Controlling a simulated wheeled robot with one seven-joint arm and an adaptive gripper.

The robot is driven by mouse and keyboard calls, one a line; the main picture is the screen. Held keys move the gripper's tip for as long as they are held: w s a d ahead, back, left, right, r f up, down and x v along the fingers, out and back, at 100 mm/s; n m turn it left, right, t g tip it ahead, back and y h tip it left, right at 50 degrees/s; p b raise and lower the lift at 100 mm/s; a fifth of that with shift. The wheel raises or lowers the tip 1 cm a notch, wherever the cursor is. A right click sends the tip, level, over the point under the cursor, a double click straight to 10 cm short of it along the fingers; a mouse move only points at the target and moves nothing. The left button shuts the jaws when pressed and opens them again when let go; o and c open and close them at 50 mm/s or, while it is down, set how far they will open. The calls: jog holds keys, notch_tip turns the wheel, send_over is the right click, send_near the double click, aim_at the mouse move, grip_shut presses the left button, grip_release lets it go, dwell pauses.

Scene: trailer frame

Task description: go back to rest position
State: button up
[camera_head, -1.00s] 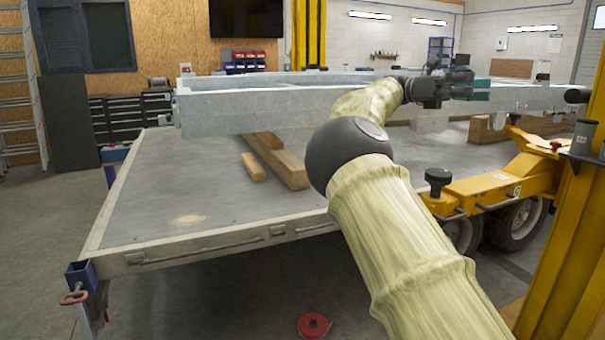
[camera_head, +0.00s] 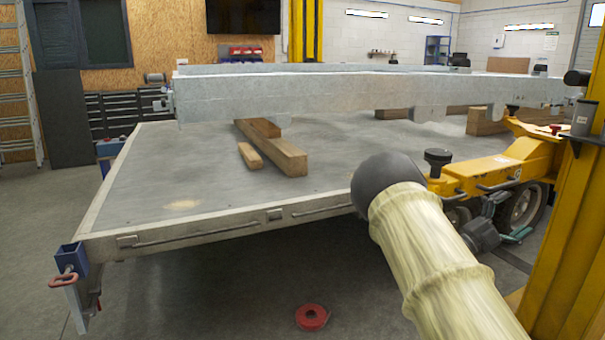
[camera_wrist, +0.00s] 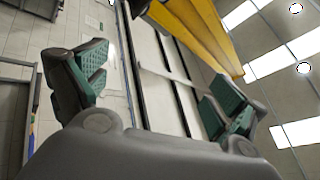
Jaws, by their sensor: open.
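My gripper (camera_wrist: 150,95) is open in the wrist view, its two green-padded fingers wide apart with nothing between them. In the head view my gripper (camera_head: 508,224) shows only in part at the right, low beside the trailer's yellow drawbar and wheels, partly hidden behind my pale arm. The grey metal trailer frame (camera_head: 330,97) lies across the flat trailer bed (camera_head: 190,180), propped on wooden beams (camera_head: 275,152).
A yellow post (camera_head: 570,230) stands close at the right. The yellow drawbar (camera_head: 500,168) and wheels (camera_head: 525,205) are near my arm. A red ring-shaped object (camera_head: 312,317) lies on the floor. The floor at the front left is clear.

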jog(key=s+a+f+n+t+y+b, duration=0.1)
jog(key=s+f+n+t+y, duration=0.3)
jog(key=f, duration=0.6)
jog(key=f+n+t+y+b, duration=0.1)
jog(key=f+n+y, duration=0.1)
jog(key=f+n, duration=0.6)
jog(key=s+a+f+n+t+y+b, duration=0.1)
jog(key=s+f+n+t+y, duration=0.15)
jog(key=f, duration=0.95)
jog(key=s+a+f+n+g+y+b, duration=0.1)
jog(key=s+a+f+n+y, duration=0.25)
jog(key=s+f, duration=0.4)
jog(key=s+a+f+n+g+y+b, duration=0.1)
jog(key=s+a+f+n+y, duration=0.3)
jog(key=f, duration=0.7)
jog(key=s+a+f+n+g+y+b, duration=0.3)
jog(key=s+a+f+g+y, duration=0.1)
jog(key=s+a+f, duration=0.95)
jog(key=s+a+n+g+y+b, duration=0.1)
jog(key=s+a+n+g+y, duration=0.1)
jog(key=s+a, duration=0.65)
jog(key=s+a+n+g+y+b, duration=0.1)
jog(key=s+a+n+g+y, duration=0.3)
jog(key=s, duration=0.8)
notch_tip(320, 180, up, 38)
jog(key=m+t+h+p, duration=0.1)
jog(key=t+p, duration=0.1)
jog(key=p, duration=3.6)
jog(key=shift+w+a+f, duration=0.25)
jog(key=shift+w+a, duration=0.05)
